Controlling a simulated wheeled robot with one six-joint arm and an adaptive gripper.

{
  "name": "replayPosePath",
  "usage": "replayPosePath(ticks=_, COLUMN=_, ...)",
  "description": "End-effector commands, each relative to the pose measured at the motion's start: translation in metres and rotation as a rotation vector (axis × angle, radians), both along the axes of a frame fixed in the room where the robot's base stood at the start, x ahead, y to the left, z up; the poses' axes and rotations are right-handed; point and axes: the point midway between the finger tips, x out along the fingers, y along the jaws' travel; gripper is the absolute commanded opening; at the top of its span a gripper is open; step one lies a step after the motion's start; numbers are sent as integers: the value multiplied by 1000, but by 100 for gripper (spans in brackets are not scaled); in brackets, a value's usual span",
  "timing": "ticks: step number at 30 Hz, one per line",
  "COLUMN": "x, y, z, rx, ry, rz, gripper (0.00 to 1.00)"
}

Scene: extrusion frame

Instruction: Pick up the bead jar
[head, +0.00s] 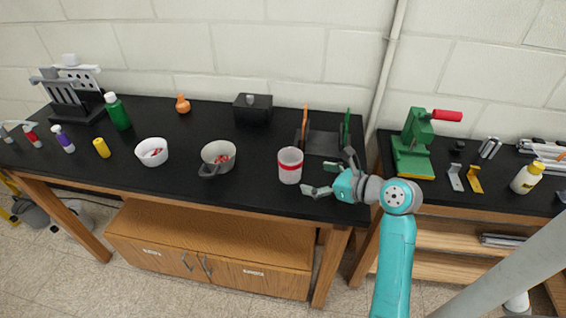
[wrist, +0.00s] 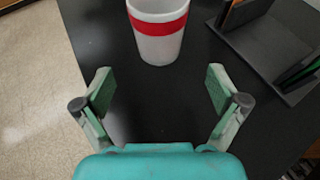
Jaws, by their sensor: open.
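A white, open-topped jar with a red band (head: 290,166) stands upright near the front right of the black bench; I take it for the bead jar. Its contents cannot be made out. In the wrist view the lower part of the jar (wrist: 158,38) shows at the top middle, with its top cut off. My gripper (head: 318,180) is just right of the jar and points toward it. In the wrist view my gripper (wrist: 160,82) has its fingers wide apart with nothing between them. The jar is beyond the fingertips, apart from them.
Behind the jar is a dark rack (head: 322,142) with orange and green uprights. A grey bowl with a handle (head: 212,165) and a white bowl (head: 151,158) stand to the left. A green press (head: 413,145) is on the right bench. The bench front edge is close.

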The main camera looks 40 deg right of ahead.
Motion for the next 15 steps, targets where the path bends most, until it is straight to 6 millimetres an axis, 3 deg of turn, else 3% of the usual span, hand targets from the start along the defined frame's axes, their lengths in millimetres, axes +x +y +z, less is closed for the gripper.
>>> replayPosePath(ticks=6, x=31, y=5, z=-12, rx=0, ry=0, rz=4, gripper=96)
replayPosePath(ticks=15, x=51, y=8, z=-20, rx=-2, ry=-1, rz=3, gripper=96)
